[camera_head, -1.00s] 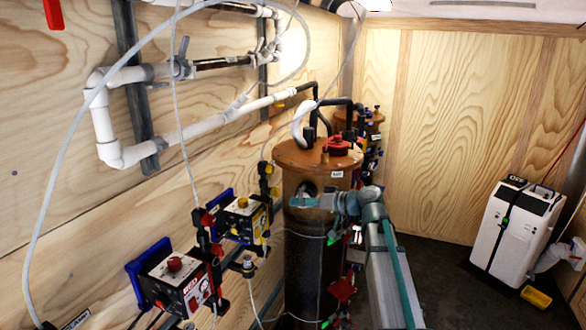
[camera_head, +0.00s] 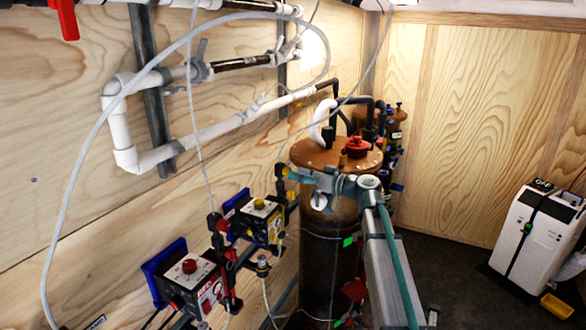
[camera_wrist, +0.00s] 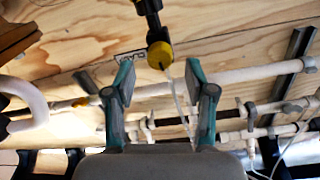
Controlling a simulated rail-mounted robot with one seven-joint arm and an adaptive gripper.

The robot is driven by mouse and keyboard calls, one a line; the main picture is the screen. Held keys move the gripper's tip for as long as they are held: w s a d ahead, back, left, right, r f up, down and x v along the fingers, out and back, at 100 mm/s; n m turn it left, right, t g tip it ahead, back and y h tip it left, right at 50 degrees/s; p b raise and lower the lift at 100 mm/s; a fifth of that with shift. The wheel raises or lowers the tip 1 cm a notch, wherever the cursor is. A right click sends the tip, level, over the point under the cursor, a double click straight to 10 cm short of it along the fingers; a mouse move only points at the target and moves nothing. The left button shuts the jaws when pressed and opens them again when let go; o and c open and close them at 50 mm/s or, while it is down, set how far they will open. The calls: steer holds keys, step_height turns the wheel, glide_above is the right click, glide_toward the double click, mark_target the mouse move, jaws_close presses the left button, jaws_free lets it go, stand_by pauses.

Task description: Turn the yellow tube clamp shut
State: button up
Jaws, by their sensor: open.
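The yellow tube clamp (camera_wrist: 160,55) shows in the wrist view as a yellow knob-like end on a black fitting, just beyond and between my fingertips. My gripper (camera_wrist: 160,78) is open, its two teal fingers spread apart with nothing between them. In the head view my gripper (camera_head: 297,176) is beside the upper part of the brown-topped column, pointing left towards the wooden wall. A small yellow part (camera_head: 282,171), apparently the same clamp, shows close to its fingertips. The fingers partly hide that spot, and I cannot tell whether they touch it.
The dark column with a brown lid (camera_head: 330,153) and red cap (camera_head: 356,147) stands right beside my arm. A yellow-labelled pump (camera_head: 258,220) and a red-labelled pump (camera_head: 192,288) hang on the left wall. White pipes (camera_head: 190,148) and thin tubes run along it.

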mark_target(287, 171)
steer(key=shift+p+x, duration=0.3)
steer(key=shift+x, duration=0.95)
steer(key=shift+c, duration=0.2)
jaws_close()
